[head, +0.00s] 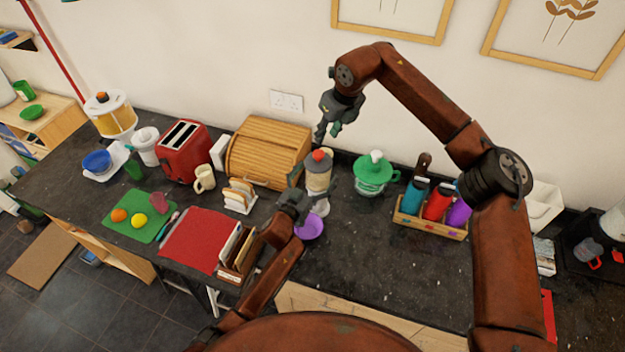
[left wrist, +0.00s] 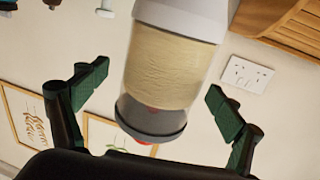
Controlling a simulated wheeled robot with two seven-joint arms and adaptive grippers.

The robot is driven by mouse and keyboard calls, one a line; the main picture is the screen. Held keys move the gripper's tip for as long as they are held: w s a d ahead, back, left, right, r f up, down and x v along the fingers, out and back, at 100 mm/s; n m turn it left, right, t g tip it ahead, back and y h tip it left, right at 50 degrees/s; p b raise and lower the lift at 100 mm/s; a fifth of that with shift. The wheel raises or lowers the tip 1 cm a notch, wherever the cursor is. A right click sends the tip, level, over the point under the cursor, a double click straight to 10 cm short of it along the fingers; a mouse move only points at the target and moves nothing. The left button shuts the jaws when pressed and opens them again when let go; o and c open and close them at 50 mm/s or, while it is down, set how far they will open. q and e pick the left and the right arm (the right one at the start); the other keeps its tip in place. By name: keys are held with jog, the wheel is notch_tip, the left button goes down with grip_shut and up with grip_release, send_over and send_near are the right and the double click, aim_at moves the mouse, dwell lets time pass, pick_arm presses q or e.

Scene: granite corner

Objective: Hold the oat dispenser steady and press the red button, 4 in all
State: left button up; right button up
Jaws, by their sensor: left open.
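The oat dispenser (head: 317,181) is a pale cylinder with a grey top, standing upright on the dark counter, with its red button (head: 319,155) on top. A purple bowl (head: 309,228) sits in front of its base. My left gripper (head: 297,198) is open, just in front of the dispenser. In the left wrist view the dispenser (left wrist: 176,62) appears inverted between the spread fingers (left wrist: 160,100), with no visible contact. A bit of the red button (left wrist: 145,141) shows there. My right gripper (head: 328,132) hangs above and near the button, apart from it; its jaw opening is unclear.
A wooden bread box (head: 268,150) stands left of the dispenser and a green-lidded jar (head: 373,175) right of it. A bottle crate (head: 429,226) is farther right. A toast rack (head: 240,196) and upright slices or books (head: 239,251) stand near my left arm. Counter right of the bowl is clear.

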pick_arm(q)
jog(key=shift+w+d, duration=0.1)
jog(key=shift+w, duration=0.1)
jog(key=shift+c, duration=0.6)
jog(key=c, duration=1.8)
jog(key=shift+c, duration=0.2)
pick_arm(e)
grip_shut()
